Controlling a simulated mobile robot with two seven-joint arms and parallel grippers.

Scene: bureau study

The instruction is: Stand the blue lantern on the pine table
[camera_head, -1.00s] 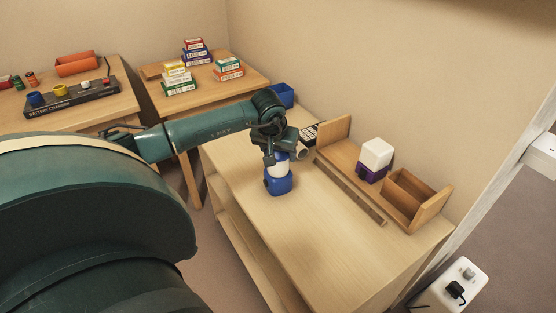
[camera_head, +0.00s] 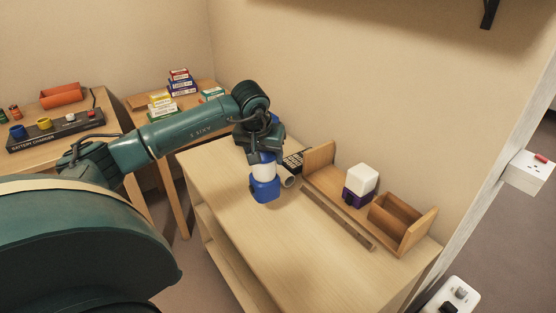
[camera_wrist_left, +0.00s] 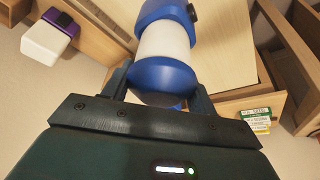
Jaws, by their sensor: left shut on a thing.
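The blue lantern (camera_head: 264,187), with a white middle, hangs upright from my left gripper (camera_head: 262,150). The gripper is shut on its blue top. In the left wrist view the lantern (camera_wrist_left: 165,78) sits between the two fingers. It is over the pale wooden table with a shelf below (camera_head: 285,255); I cannot tell whether its base clears the top. Which table is the pine one is not certain from the view. My right gripper is not in view.
A purple-and-white lantern (camera_head: 361,181) stands on a wooden desk rack (camera_head: 320,168). A grey tube (camera_head: 286,178) and a keypad device (camera_head: 293,160) are close behind the blue lantern. A rear table (camera_head: 203,87) holds several boxes. A battery charger (camera_head: 60,128) lies left. The front tabletop is clear.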

